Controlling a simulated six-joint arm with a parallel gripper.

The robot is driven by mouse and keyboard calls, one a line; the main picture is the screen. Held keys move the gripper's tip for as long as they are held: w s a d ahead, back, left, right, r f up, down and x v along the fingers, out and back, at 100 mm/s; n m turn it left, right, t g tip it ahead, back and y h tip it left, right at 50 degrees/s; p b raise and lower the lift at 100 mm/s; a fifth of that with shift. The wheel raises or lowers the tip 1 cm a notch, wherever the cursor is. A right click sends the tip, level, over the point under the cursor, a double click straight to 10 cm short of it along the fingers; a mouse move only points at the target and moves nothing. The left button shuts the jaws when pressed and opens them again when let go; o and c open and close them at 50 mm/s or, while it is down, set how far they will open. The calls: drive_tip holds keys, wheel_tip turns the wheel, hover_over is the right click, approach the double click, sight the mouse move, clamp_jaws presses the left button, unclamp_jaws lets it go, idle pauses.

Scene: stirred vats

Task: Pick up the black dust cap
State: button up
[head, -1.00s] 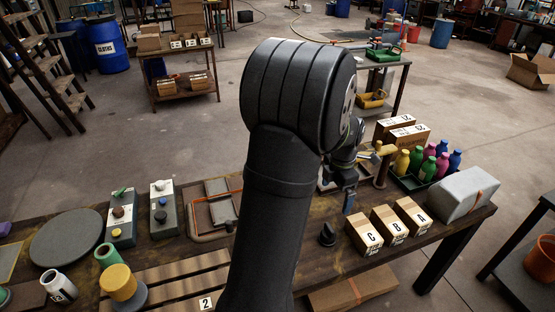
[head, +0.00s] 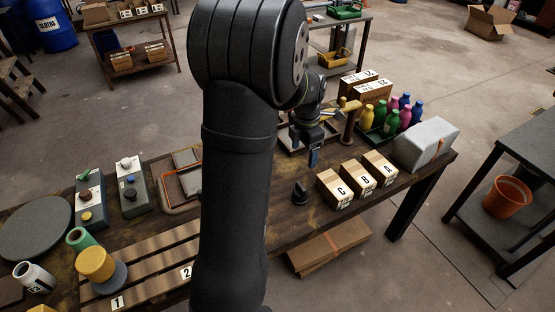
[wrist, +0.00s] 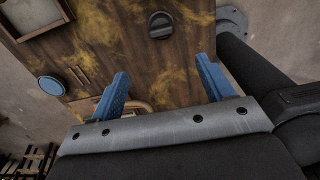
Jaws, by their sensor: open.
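The black dust cap (head: 300,193) stands on the wooden table left of the small box marked C. It looks like a dark round piece with a raised grip. In the wrist view the cap (wrist: 160,25) shows from above, round with a bar across it, beyond the fingertips and roughly centred between them. My gripper (head: 313,157) is above the table, behind the cap in the head view. Its two blue fingers (wrist: 162,72) are spread apart with nothing between them. The gripper and the cap are apart.
Small boxes marked C (head: 337,188), B (head: 358,179) and A (head: 381,168) stand right of the cap. A slatted rack (head: 145,265) lies to the left. The table just around the cap is clear.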

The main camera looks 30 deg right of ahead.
sight(302, 191)
drive_tip(key=a+f+h, duration=0.4)
drive_tip(key=a, duration=0.3)
drive_tip(key=shift+h, duration=0.3)
drive_tip(key=x, duration=1.1)
drive_tip(key=shift+d+f, duration=0.25)
drive_tip(key=shift+f, duration=0.1)
drive_tip(key=shift+d+x, duration=0.2)
drive_tip(key=shift+x, duration=1.1)
drive_tip(key=shift+d+x, duration=0.2)
drive_tip(key=shift+x, duration=1.15)
drive_tip(key=shift+s+r, duration=0.15)
drive_tip(key=shift+r, duration=0.05)
drive_tip(key=c, duration=1)
